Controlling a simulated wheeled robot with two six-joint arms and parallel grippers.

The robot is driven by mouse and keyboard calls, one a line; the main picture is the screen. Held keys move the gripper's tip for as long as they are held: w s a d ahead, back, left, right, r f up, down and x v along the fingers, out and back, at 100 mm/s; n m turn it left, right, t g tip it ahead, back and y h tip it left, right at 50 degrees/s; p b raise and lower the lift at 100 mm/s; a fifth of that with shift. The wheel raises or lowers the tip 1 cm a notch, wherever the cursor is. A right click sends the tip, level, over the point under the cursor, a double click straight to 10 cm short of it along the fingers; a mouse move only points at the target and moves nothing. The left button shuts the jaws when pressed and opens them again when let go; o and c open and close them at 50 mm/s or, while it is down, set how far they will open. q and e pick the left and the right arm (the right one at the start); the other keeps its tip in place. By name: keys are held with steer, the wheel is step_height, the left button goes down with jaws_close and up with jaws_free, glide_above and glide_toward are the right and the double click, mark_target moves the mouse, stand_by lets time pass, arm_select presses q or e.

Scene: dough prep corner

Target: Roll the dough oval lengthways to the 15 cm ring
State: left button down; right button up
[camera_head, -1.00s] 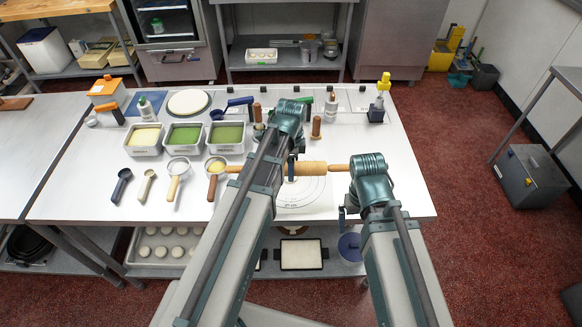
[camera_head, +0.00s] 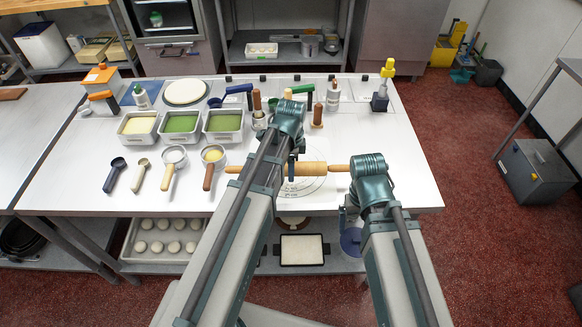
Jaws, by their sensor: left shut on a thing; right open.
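The wooden rolling pin (camera_head: 312,168) lies crosswise over the ring-marked mat (camera_head: 318,190) near the table's front edge. Its handles point left and right. My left gripper (camera_head: 291,170) is shut on the pin, left of the middle of its barrel. My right gripper (camera_head: 343,217) is open and empty, just in front of the pin's right end. The dough oval cannot be made out; the pin and my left arm cover part of the mat. I cannot tell whether the pin touches dough.
Tubs with green (camera_head: 223,122) and yellow (camera_head: 138,124) contents stand left of the pin. Several scoops and sieves (camera_head: 174,156) lie in front of them. The table's right side is clear.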

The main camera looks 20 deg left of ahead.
arm_select(q)
steer(key=shift+f+b, duration=1.4)
steer(key=shift+f, duration=0.35)
steer(key=shift+c, duration=0.5)
jaws_free()
step_height(320, 180, up, 7)
steer(key=p, duration=0.7)
steer(key=shift+s, duration=0.15)
steer(key=shift+f, duration=0.15)
step_height(320, 180, down, 7)
steer(key=b, duration=0.7)
